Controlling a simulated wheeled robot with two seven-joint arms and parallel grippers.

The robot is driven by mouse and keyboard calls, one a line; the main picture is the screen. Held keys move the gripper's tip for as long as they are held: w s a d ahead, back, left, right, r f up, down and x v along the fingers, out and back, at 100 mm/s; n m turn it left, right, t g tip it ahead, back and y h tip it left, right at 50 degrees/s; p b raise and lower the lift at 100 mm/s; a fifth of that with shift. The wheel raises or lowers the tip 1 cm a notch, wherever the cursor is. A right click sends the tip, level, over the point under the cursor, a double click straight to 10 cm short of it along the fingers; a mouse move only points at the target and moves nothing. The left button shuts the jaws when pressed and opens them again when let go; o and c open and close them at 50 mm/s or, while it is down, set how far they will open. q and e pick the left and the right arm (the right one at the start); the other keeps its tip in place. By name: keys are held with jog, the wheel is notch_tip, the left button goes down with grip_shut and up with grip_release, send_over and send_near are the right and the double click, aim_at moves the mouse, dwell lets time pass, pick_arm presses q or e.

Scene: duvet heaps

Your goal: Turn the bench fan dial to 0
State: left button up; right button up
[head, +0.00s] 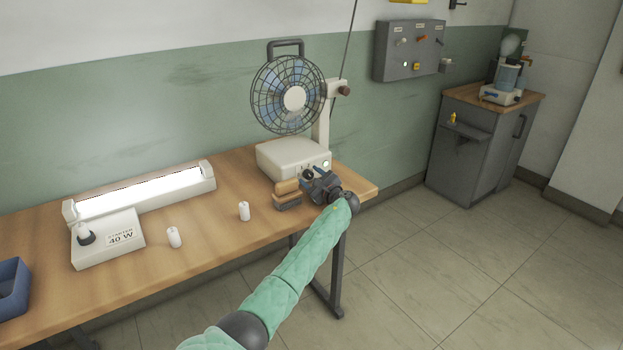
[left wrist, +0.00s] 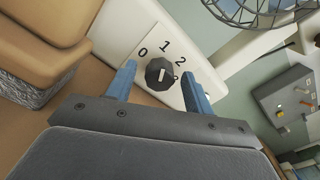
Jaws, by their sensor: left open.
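The bench fan (head: 294,98) stands on the wooden bench, on a cream base (head: 285,158). Its dark dial (left wrist: 158,75) is on the base's front panel, with 0, 1, 2 and a partly hidden 3 printed around it. The dial's white mark appears to point up toward the 1. My left gripper (head: 314,180) is at the front of the base. In the left wrist view its blue fingers (left wrist: 160,85) are open, one on each side of the dial. I cannot tell whether they touch it. My right gripper is not in view.
A wooden-backed brush (head: 287,189) lies just left of my gripper and is close in the left wrist view (left wrist: 45,35). A lit lamp (head: 140,190) and blue bin (head: 10,288) are farther left. The floor right is clear.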

pick_arm(q)
jog(key=shift+s+d+f, duration=0.15)
jog(key=shift+s+d, duration=0.15)
jog(key=shift+s, duration=0.05)
jog(key=b+v, duration=0.1)
jog(key=v, duration=0.5)
jog(key=shift+s+d, duration=0.3)
jog(key=shift+s, duration=0.05)
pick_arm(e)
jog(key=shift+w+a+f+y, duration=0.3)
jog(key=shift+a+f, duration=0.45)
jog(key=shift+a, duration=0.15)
